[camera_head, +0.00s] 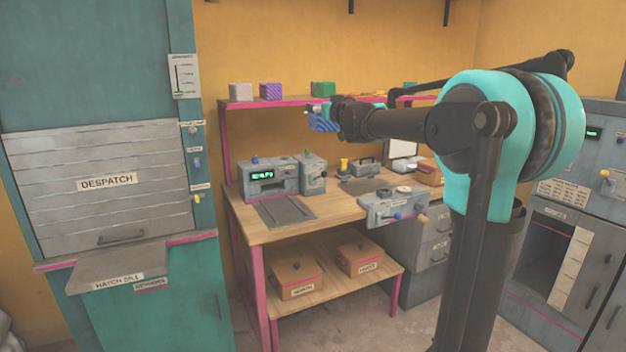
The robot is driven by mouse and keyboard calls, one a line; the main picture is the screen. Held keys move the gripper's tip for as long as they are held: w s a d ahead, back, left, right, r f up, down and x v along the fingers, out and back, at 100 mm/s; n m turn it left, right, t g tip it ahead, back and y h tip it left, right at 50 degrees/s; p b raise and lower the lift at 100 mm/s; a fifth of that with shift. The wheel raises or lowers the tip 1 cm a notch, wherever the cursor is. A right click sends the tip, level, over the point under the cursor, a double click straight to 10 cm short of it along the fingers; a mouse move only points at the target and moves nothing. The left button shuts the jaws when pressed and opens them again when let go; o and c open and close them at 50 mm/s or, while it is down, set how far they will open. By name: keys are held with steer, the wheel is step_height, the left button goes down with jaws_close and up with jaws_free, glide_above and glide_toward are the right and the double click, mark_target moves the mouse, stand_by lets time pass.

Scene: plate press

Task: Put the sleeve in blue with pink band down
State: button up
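My gripper (338,112) is at the end of my raised arm, in front of the upper shelf and above the bench. It points left. A small blue piece (321,123), apparently the sleeve, is at its fingertips, and the gripper looks shut on it. I cannot make out a pink band on it for sure. The fingers hide part of it. It is held in the air, apart from the bench (328,211) below.
The upper shelf (243,103) carries a grey block (241,91), a purple striped block (271,91) and a green block (323,89). A grey machine (268,179) with a green display stands on the bench. The despatch hatch sill (120,265) at left is clear.

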steer(key=d+f+m+h, duration=0.1)
steer(key=d+f, duration=0.4)
steer(key=f, duration=0.7)
steer(key=s+d+f+m+h, duration=0.1)
steer(key=d+f, duration=0.4)
steer(key=f, duration=0.8)
steer(key=s+d+f+m+h, duration=0.1)
steer(key=d+f+h, duration=0.2)
steer(key=f, duration=1)
steer(key=d, duration=0.2)
steer(key=shift+d+f+t, duration=0.2)
steer(key=shift+d+t, duration=0.1)
steer(key=shift+t, duration=0.1)
steer(key=shift+a, duration=0.1)
